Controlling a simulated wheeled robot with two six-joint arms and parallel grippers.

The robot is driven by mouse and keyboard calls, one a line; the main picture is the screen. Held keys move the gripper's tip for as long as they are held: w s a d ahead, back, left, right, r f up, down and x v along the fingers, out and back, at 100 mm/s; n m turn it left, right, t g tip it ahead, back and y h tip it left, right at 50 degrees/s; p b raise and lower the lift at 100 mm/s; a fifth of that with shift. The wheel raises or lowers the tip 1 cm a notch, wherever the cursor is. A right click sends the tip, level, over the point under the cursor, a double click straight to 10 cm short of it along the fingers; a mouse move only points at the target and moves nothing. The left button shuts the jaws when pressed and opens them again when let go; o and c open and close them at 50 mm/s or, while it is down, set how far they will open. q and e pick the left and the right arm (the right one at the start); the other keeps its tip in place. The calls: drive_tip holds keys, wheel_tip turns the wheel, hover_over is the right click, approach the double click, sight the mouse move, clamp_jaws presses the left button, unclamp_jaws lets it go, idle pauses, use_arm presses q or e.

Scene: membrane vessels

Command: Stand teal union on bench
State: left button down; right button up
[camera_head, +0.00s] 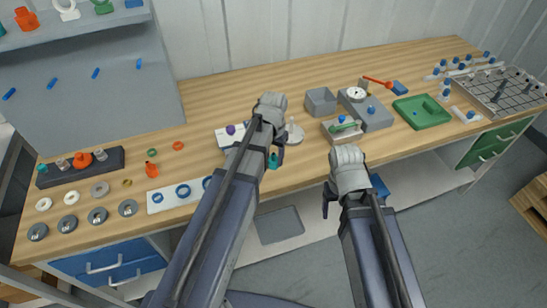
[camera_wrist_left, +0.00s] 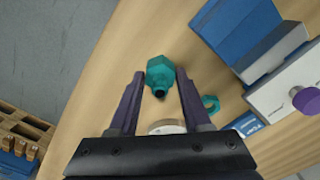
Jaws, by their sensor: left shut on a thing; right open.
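The teal union (camera_wrist_left: 160,72) sits between the fingertips of my left gripper (camera_wrist_left: 160,84) in the left wrist view, its hex end away from the camera and a narrower open end toward it. My left gripper is shut on it. In the head view a bit of the teal union (camera_head: 272,161) shows below my left gripper (camera_head: 275,152), near the bench's front edge. I cannot tell whether it touches the wooden bench (camera_head: 225,105). My right gripper (camera_head: 345,195) is open and empty, in front of the bench edge.
A teal ring (camera_wrist_left: 210,104) lies near the union. A white block with a purple knob (camera_wrist_left: 306,98) and a blue block (camera_wrist_left: 236,28) are close by. A grey bin (camera_head: 320,102), green tray (camera_head: 422,112) and white plate with blue rings (camera_head: 172,195) stand along the bench.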

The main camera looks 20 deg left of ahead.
sight(273, 153)
use_arm(q)
drive_tip(key=shift+c, duration=1.8)
unclamp_jaws()
wheel_tip(273, 153, up, 12)
drive_tip(key=p, duration=1.3)
drive_tip(key=s+d+m+y, duration=0.1)
drive_tip(key=s+d, duration=0.9)
drive_tip(key=s, duration=0.4)
drive_tip(key=shift+s+d+r+b, duration=0.15)
drive_tip(key=shift+d+b, duration=0.1)
drive_tip(key=shift+b, duration=0.05)
wheel_tip(273, 153, down, 4)
drive_tip(key=b, duration=0.3)
drive_tip(key=shift+r+b, duration=0.2)
drive_tip(key=shift+b, duration=0.1)
